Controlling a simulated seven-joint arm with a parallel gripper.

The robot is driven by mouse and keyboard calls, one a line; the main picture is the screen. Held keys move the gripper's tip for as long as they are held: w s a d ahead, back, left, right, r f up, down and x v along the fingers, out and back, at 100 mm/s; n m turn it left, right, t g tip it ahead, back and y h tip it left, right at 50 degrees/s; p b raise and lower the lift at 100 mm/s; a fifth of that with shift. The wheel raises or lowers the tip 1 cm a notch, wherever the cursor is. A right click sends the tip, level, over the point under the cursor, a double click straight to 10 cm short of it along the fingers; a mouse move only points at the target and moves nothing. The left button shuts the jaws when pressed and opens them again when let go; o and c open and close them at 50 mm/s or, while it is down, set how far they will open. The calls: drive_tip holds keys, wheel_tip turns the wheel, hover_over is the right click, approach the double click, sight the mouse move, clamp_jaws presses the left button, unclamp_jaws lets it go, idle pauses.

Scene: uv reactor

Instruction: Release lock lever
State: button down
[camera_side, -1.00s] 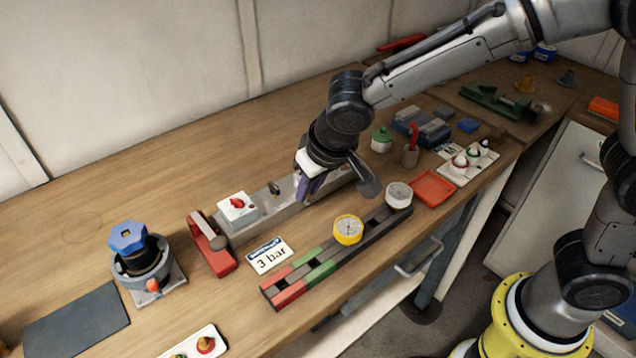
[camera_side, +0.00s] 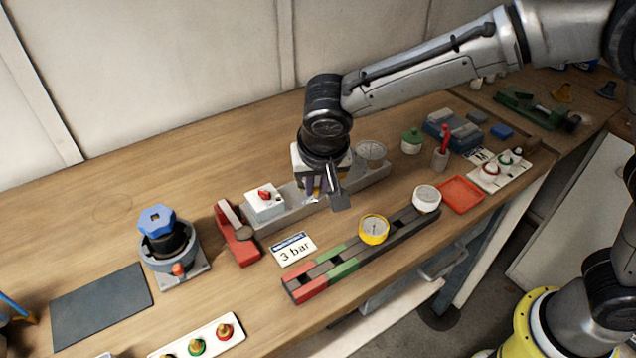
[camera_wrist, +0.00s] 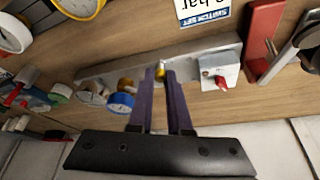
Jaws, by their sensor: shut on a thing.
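A long grey metal rail (camera_side: 290,203) lies on the bench, also in the wrist view (camera_wrist: 135,68). A white switch box with a red knob (camera_side: 264,203) sits near its left end; it also shows in the wrist view (camera_wrist: 219,72). My gripper (camera_side: 318,197) is low over the rail, just right of the box. In the wrist view its purple fingers (camera_wrist: 165,78) are close together around a small yellow-tipped part (camera_wrist: 160,69), likely the lock lever. The fingers hide most of it, so its angle cannot be told.
A red stand with a grey arm (camera_side: 237,236) is at the rail's left end. A round gauge (camera_side: 370,153) stands near its right end. In front are a "3 bar" card (camera_side: 293,248) and a dark track (camera_side: 325,277) with a yellow gauge (camera_side: 374,229).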

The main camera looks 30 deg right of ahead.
drive_tip(key=shift+w+a+r, duration=0.1)
drive_tip(key=c, duration=0.8)
unclamp_jaws()
drive_tip(key=shift+c, duration=0.2)
drive_tip(key=v, duration=1.3)
drive_tip(key=shift+r, duration=0.35)
